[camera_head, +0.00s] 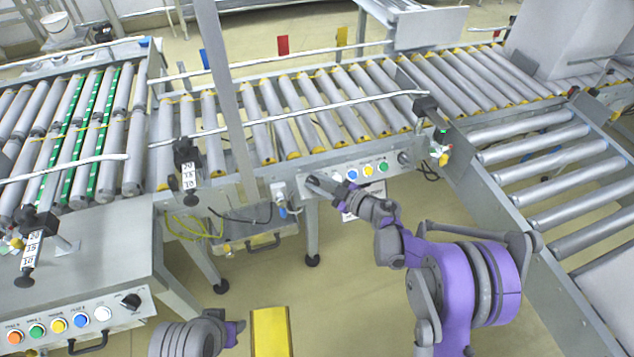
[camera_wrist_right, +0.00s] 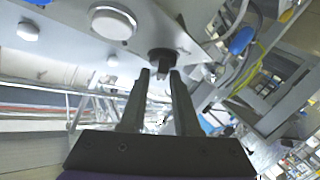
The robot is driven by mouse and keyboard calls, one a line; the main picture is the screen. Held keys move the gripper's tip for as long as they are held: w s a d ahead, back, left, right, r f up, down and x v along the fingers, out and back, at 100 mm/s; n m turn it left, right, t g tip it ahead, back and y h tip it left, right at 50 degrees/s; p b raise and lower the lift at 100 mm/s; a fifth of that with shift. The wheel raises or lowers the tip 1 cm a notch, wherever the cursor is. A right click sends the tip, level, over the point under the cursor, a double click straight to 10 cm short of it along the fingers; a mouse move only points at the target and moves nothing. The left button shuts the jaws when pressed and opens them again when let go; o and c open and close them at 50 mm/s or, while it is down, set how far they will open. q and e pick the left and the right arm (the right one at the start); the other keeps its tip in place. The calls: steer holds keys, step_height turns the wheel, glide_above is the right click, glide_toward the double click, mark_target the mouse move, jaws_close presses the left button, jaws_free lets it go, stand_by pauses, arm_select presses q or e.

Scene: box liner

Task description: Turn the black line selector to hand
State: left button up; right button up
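In the right wrist view a black selector knob (camera_wrist_right: 162,58) sits on a pale panel, its grip pointing toward me. My right gripper (camera_wrist_right: 160,74) has two parallel fingers apart, with the knob's grip at or between their tips; I cannot tell whether they touch it. In the head view my right gripper (camera_head: 318,184) is at the left end of the middle control panel (camera_head: 300,186) and hides the knob there. Other black knobs show at that panel's right end (camera_head: 404,158) and on the left panel (camera_head: 131,300). My left arm's end (camera_head: 234,332) is low; its fingers are unclear.
A white button (camera_wrist_right: 113,22) is beside the knob. Blue (camera_head: 352,174), yellow (camera_head: 367,171) and green (camera_head: 383,167) buttons line the middle panel. Roller conveyors (camera_head: 290,115) lie behind it. A table leg (camera_head: 311,225) and hanging cables (camera_head: 195,225) are below.

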steer(key=shift+a+f, duration=0.15)
stand_by(0.3)
steer(key=p+v, duration=0.1)
steer(key=v, duration=0.9)
steer(key=shift+s+d+p, duration=0.25)
steer(key=shift+d+p, duration=0.05)
steer(key=shift+p, duration=0.1)
